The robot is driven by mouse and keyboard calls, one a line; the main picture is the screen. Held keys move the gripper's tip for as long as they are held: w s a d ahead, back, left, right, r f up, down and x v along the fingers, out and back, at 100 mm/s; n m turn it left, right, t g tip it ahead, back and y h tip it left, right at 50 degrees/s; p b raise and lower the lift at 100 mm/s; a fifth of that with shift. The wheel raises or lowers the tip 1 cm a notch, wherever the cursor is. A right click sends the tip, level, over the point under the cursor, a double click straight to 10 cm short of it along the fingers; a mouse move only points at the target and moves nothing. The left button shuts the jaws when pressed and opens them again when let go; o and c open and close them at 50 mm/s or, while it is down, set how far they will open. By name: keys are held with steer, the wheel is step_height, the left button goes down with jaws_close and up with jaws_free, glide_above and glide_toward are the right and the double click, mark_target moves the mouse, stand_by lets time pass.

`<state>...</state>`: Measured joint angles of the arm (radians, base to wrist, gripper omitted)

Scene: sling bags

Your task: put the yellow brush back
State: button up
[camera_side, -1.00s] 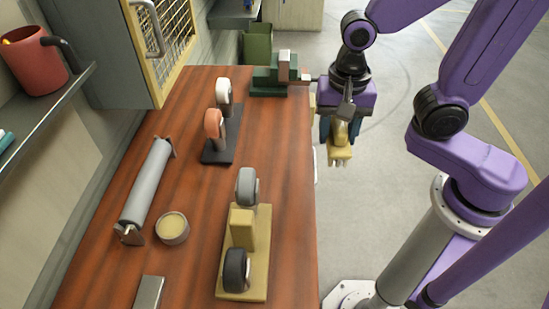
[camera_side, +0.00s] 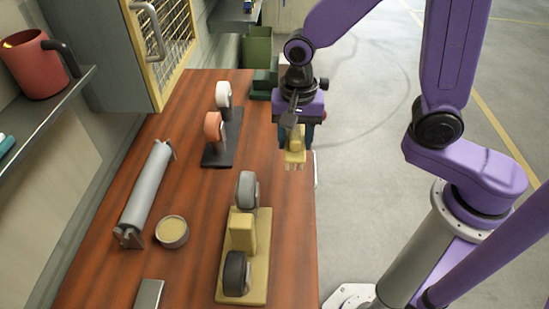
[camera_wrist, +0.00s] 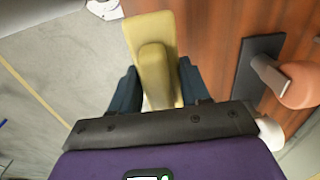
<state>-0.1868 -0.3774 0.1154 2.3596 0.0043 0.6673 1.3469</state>
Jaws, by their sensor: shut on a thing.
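The yellow brush (camera_side: 294,157) is held in my gripper (camera_side: 296,138), with its pale tufts pointing down. It hangs above the far right part of the wooden bench (camera_side: 190,260), near the bench's right edge, and looks clear of the surface. In the wrist view, the yellow brush (camera_wrist: 150,35) sits between the two dark fingers of my gripper (camera_wrist: 155,88), which are shut on it. Part of the brush is hidden by the fingers.
A green vise (camera_side: 262,86) stands behind my gripper, partly hidden. A dark stand (camera_side: 218,158) holds orange and white wheels. A yellow stand (camera_side: 262,225) holds grey and black wheels. A roller (camera_side: 148,190) and a round tin (camera_side: 172,231) lie left.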

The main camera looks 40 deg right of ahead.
steer(key=w+f, duration=0.1)
steer(key=f, duration=0.1)
steer(key=w+a+f, duration=0.2)
steer(key=w+f, duration=0.1)
steer(key=shift+f, duration=0.35)
steer(key=shift+w+f, duration=0.1)
steer(key=shift+f, duration=1.4)
steer(key=shift+f, duration=0.15)
steer(key=o, duration=0.9)
steer(key=shift+o, duration=0.2)
step_height(320, 180, up, 12)
steer(key=s+d+r+n, duration=0.1)
steer(key=s+d+n, duration=0.5)
steer(key=s+n, duration=0.4)
steer(key=s+d+r+n, duration=0.2)
steer(key=s+d+n, duration=0.4)
steer(key=s+n, duration=0.5)
steer(key=shift+s+d+n, duration=0.2)
steer(key=shift+s+n, duration=0.1)
steer(key=shift+s, duration=0.15)
